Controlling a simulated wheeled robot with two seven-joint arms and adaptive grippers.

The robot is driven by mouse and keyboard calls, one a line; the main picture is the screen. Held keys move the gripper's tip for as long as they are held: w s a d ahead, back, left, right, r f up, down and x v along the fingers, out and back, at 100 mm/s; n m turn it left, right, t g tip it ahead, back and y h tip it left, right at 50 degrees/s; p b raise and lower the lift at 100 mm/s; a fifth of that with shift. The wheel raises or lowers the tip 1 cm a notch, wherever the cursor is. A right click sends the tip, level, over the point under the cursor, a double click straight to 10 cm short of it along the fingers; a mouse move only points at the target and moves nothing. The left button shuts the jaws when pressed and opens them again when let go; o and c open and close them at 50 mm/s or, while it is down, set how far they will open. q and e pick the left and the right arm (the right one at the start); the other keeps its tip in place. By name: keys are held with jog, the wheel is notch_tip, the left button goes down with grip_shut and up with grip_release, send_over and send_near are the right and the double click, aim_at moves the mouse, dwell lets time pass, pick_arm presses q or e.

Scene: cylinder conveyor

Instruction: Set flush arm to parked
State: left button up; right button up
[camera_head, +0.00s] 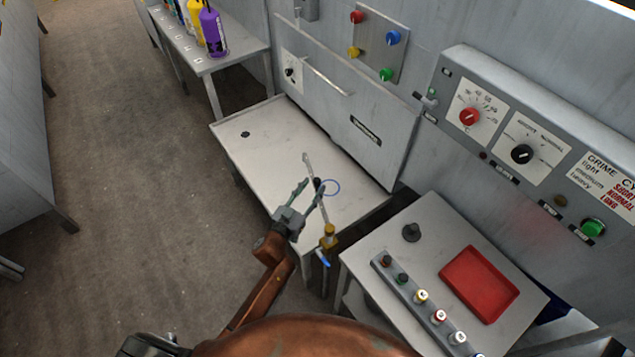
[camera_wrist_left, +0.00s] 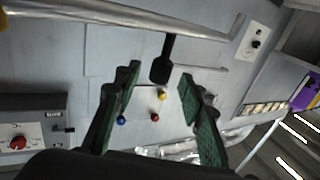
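The flush arm (camera_head: 308,165) looks like a thin metal pipe over the front table. It has a black grip (camera_head: 317,184) and, at its lower end, a brass valve (camera_head: 329,236) with a blue lever (camera_head: 322,262). My left gripper (camera_head: 312,188) is open, its fingertips by the black grip. In the left wrist view, the metal pipe (camera_wrist_left: 130,15) crosses the top. The black grip (camera_wrist_left: 163,60) hangs between the open fingertips (camera_wrist_left: 160,76) in the picture, with gaps on both sides. Whether it is inside the fingers' depth I cannot tell. My right gripper is not in view.
Behind stands a machine with a handled door (camera_head: 345,120) and a panel of coloured knobs (camera_head: 380,42). A side table holds a red tray (camera_head: 480,285) and a row of coloured pegs. Bottles (camera_head: 212,32) stand at the back left. The left part of the front table is mostly clear.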

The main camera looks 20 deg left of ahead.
aim_at(315, 185)
pick_arm(q)
jog(key=shift+x, duration=1.8)
jog(key=shift+c, duration=0.5)
jog(key=shift+f, duration=0.1)
grip_shut()
